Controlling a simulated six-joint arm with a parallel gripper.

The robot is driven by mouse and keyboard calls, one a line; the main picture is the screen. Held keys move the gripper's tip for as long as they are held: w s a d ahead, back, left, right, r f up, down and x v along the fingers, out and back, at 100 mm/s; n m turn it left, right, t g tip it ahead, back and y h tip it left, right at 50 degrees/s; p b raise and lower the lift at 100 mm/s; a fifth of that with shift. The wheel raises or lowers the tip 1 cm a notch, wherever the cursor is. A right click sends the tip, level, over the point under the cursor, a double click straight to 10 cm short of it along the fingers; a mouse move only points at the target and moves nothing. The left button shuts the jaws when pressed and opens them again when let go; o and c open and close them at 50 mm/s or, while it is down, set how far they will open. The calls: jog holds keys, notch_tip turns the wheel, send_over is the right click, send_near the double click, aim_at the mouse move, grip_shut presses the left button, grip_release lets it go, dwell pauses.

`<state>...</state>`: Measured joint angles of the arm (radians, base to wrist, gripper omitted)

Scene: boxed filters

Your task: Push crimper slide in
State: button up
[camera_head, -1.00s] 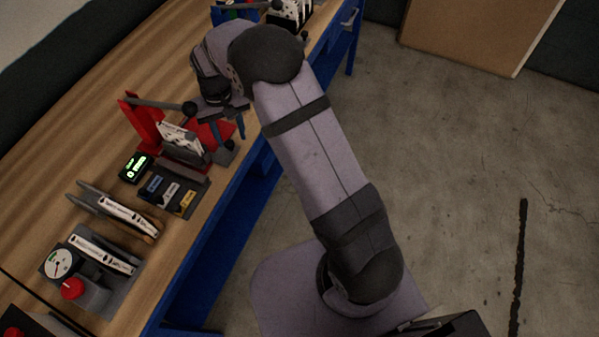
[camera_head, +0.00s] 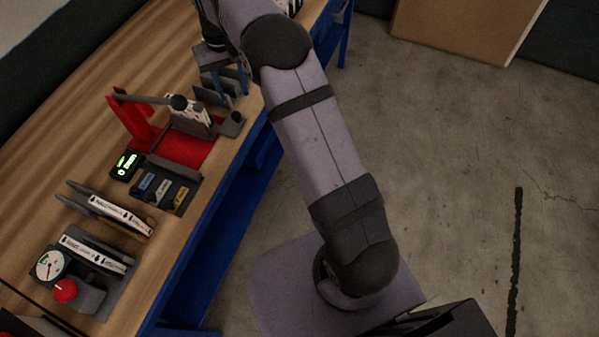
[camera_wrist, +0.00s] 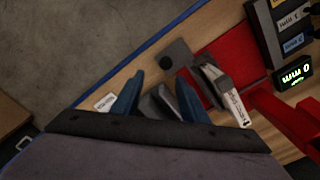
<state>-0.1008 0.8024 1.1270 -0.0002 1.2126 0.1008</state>
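The red crimper (camera_head: 187,150) stands on the bench, its lever (camera_head: 145,98) lying across it and ending in a black knob. Its slide carries a white printed piece (camera_head: 201,117), upright beneath and beside the lever knob; the slide also shows in the wrist view (camera_wrist: 208,78). A dark round knob (camera_wrist: 177,53) is on the bench-edge side of the slide. My gripper (camera_head: 234,95) is past the slide's far side, apart from the white piece. In the wrist view its two blue fingers (camera_wrist: 161,90) are spread, with a grey part seen between them; contact cannot be told.
A small green-lit counter (camera_head: 127,165) and a dark tray of labelled blocks (camera_head: 165,187) sit on the near side of the crimper. Nearer still are racks of white-labelled pieces (camera_head: 105,215), a dial gauge (camera_head: 49,265) and a red knob (camera_head: 65,290). The bench's front edge runs close by.

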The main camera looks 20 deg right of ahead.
jog(key=s+d+r+p, duration=0.1)
jog(key=s+d+p, duration=0.1)
jog(key=s, duration=1.3)
jog(key=s+d+r+p, duration=0.1)
jog(key=s+d+p, duration=0.1)
jog(key=s, duration=1.4)
jog(key=shift+d+r, duration=0.35)
jog(key=shift+d, duration=0.35)
jog(key=w+a+b, duration=0.1)
jog(key=w+a, duration=0.1)
jog(key=w, duration=0.8)
jog(key=w+a+f+b, duration=0.1)
jog(key=w+a, duration=0.1)
jog(key=w, duration=0.8)
jog(key=w+a+f+b, duration=0.1)
jog(key=w+a, duration=0.1)
jog(key=w, duration=0.8)
jog(key=shift+a+b, duration=0.2)
jog(key=shift+b, duration=0.15)
jog(key=shift+f, duration=0.1)
